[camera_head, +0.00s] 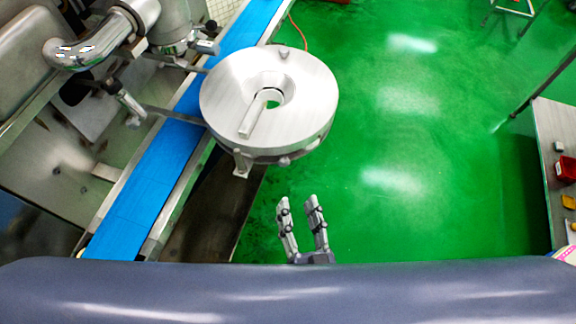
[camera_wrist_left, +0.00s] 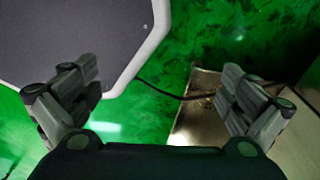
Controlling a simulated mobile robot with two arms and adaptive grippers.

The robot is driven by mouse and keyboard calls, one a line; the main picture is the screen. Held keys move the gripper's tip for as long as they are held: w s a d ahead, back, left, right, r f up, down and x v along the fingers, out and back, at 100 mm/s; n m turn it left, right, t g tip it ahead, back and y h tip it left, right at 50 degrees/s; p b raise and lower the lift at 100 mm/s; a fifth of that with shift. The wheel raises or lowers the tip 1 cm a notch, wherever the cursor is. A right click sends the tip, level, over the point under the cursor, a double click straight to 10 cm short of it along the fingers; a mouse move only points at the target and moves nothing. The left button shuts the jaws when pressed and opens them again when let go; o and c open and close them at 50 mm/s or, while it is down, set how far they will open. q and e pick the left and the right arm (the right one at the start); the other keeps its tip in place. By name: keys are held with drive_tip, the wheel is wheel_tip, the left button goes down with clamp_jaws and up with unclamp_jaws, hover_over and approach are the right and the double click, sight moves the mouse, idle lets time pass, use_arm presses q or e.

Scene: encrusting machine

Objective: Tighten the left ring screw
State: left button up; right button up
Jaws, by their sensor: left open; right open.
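A round metal ring-like disc (camera_head: 310,110) with a central hole and a flat bar sits beside the blue conveyor belt in the head view. A small knob (camera_head: 284,52) stands on its far rim. A metal fitting (camera_head: 242,165) hangs under its near left edge. I cannot tell which part is the left ring screw. My right gripper (camera_head: 303,205) is open and empty, below the disc in the picture and apart from it. My left gripper (camera_wrist_left: 160,78) is open and empty in the left wrist view; it is not in the head view.
The blue conveyor (camera_head: 150,190) runs diagonally at the left, with metal machine pipes (camera_head: 95,45) beyond it. A bench (camera_head: 552,160) with a red box (camera_head: 566,168) stands at the right. Green floor lies open between. A dark panel with a pale rim (camera_wrist_left: 80,30) fills the wrist view's upper left.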

sight(285, 164)
drive_tip(key=p+x, duration=0.1)
drive_tip(key=x, duration=0.7)
drive_tip(key=shift+w+a+r+p, duration=0.1)
drive_tip(key=shift+w+a+p, duration=0.05)
drive_tip(key=shift+w+p, duration=0.15)
drive_tip(key=shift+w+a, duration=0.15)
drive_tip(key=shift+w, duration=0.6)
drive_tip(key=c, duration=0.8)
clamp_jaws()
use_arm(q)
drive_tip(key=shift+s+a+r, duration=0.6)
drive_tip(key=shift+s+r, duration=0.25)
drive_tip(key=shift+r, duration=0.05)
